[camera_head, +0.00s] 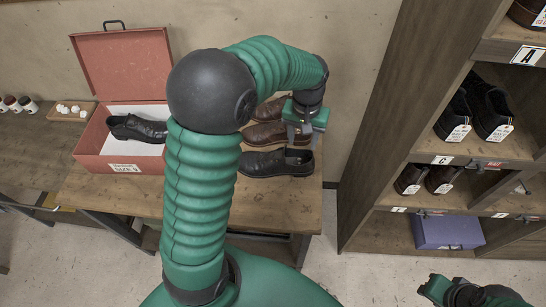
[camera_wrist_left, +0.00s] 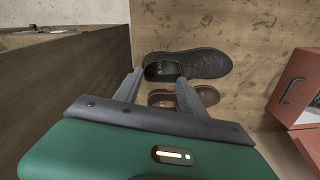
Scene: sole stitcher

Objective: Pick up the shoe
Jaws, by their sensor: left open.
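A black shoe (camera_head: 272,163) lies on the wooden table at its right end, in front of brown shoes (camera_head: 262,134). My left gripper (camera_head: 300,138) is open and empty, fingers pointing down, above the shoes' right ends. In the left wrist view the black shoe (camera_wrist_left: 208,63) lies across the top, with its opening near the fingertips of my left gripper (camera_wrist_left: 159,77). A brown shoe (camera_wrist_left: 207,95) shows below it, partly hidden by a finger. Another black shoe (camera_head: 140,128) lies in the open red box. My right gripper (camera_head: 470,293) is at the bottom right, its jaws unclear.
The red shoe box (camera_head: 92,143) stands on the table (camera_head: 275,205) left of my left arm. A tall wooden shelf (camera_head: 372,140) with shoes and a purple box (camera_head: 448,233) stands at the right. My left arm hides the table's middle.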

